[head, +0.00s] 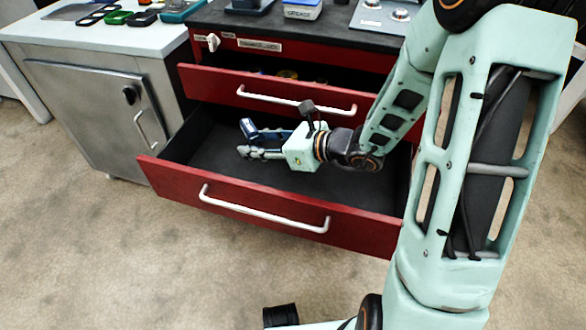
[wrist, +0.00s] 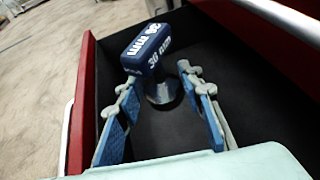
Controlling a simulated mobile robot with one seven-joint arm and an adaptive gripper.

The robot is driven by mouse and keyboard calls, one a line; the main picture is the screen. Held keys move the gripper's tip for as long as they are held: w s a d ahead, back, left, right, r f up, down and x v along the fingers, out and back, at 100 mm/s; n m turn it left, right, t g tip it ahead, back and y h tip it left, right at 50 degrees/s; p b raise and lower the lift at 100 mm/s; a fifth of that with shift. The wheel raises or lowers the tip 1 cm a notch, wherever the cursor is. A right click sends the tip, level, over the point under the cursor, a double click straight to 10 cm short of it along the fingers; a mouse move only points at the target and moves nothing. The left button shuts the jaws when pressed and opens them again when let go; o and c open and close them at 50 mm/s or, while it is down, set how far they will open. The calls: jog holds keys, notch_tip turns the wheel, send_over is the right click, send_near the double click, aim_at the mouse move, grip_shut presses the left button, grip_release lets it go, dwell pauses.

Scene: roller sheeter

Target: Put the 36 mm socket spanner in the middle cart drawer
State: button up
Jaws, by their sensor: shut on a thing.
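The 36 mm socket spanner, with a blue handle marked "36 mm" (wrist: 150,45) and a dark round end, is in the wrist view between and beyond my fingertips. It also shows in the head view as a blue piece (head: 249,130) inside the lower, widely open red drawer (head: 270,215). My gripper (head: 250,152) is inside that drawer, above its dark floor, and is shut on the spanner. In the wrist view the two fingers (wrist: 156,78) have blue pads. I cannot tell whether the spanner touches the drawer floor.
A red drawer above (head: 262,85) is partly open with small things in it, and overhangs the back of the lower one. The cart top (head: 330,25) holds boxes and a metal plate with knobs. A steel cabinet (head: 95,110) stands at the left.

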jog(key=d+f+b, duration=0.1)
jog(key=d+f, duration=0.2)
jog(key=d, duration=0.1)
jog(key=d+f+b, duration=0.1)
jog(key=d+f, duration=0.2)
jog(key=f, duration=0.1)
jog(key=shift+d+b, duration=0.35)
jog(key=shift+d, duration=0.05)
jog(key=shift+d+f+b, duration=0.15)
jog(key=shift+f+b, duration=0.35)
jog(key=shift+f, duration=0.4)
jog(key=shift+d+f+b, duration=0.15)
jog(key=shift+f+b, duration=0.35)
jog(key=shift+f, duration=0.35)
jog(key=shift+f, duration=0.2)
jog(key=o, duration=1.4)
jog(key=shift+c, duration=0.2)
jog(key=shift+r, duration=0.15)
jog(key=p+v, duration=0.4)
jog(key=v, duration=0.8)
